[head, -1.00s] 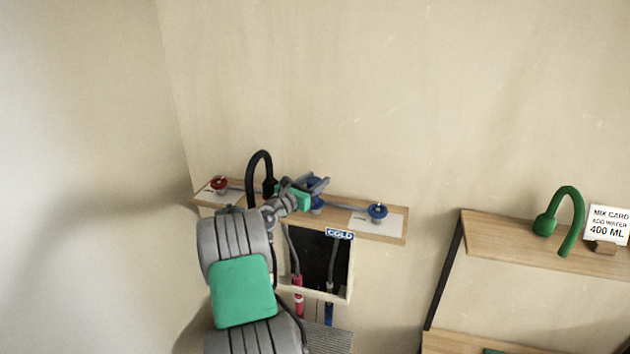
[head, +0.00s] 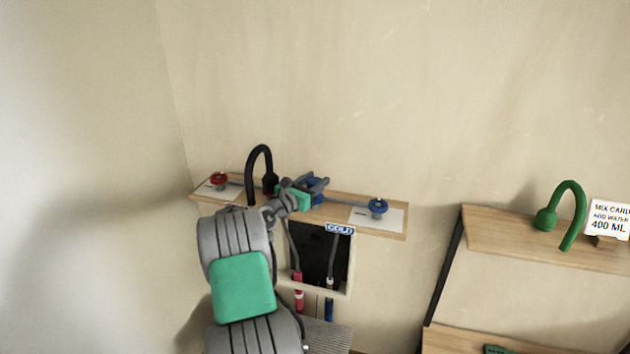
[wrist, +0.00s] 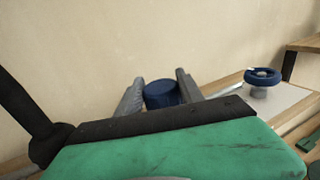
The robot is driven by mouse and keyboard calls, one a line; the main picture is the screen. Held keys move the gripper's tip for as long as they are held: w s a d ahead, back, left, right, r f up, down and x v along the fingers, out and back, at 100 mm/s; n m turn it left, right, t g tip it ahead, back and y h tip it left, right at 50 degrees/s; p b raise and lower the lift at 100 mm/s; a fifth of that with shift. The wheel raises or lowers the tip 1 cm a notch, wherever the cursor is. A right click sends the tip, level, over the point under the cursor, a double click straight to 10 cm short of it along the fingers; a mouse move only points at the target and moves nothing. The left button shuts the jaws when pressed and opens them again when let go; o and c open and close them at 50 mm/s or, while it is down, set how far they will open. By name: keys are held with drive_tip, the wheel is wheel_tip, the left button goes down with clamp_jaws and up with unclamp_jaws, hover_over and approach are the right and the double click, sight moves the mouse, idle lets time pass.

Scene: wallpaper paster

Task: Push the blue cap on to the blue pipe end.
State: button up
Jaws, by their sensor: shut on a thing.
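My gripper (head: 318,184) is over the wall shelf, just right of the black curved tap. Its jaws are shut on the blue cap (wrist: 161,95), whose round dark blue top shows between the two grey fingers in the wrist view. In the head view the fingers partly hide the cap. A bit of blue (head: 317,200) shows just below the fingers at the shelf; I cannot tell whether it is the cap or the blue pipe end. Any contact between cap and pipe end is hidden. A blue pipe (head: 329,309) also hangs below the wall opening.
The wooden shelf (head: 340,208) carries a black tap (head: 262,165), a red-handled valve (head: 218,180) at left and a blue-handled valve (head: 377,206) at right. A red pipe (head: 298,300) is below. A side rack (head: 500,233) holds a green tap (head: 570,205) and a card.

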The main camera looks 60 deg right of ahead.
drive_tip(key=shift+f+b, duration=0.55)
drive_tip(key=shift+f, duration=0.7)
drive_tip(key=o, duration=1.4)
drive_tip(key=a, duration=0.2)
drive_tip(key=w+a+b, duration=0.1)
drive_tip(key=a, duration=0.2)
drive_tip(key=a+b, duration=0.1)
drive_tip(key=a, duration=0.1)
drive_tip(key=shift+w+a, duration=0.15)
drive_tip(key=shift+a, duration=0.25)
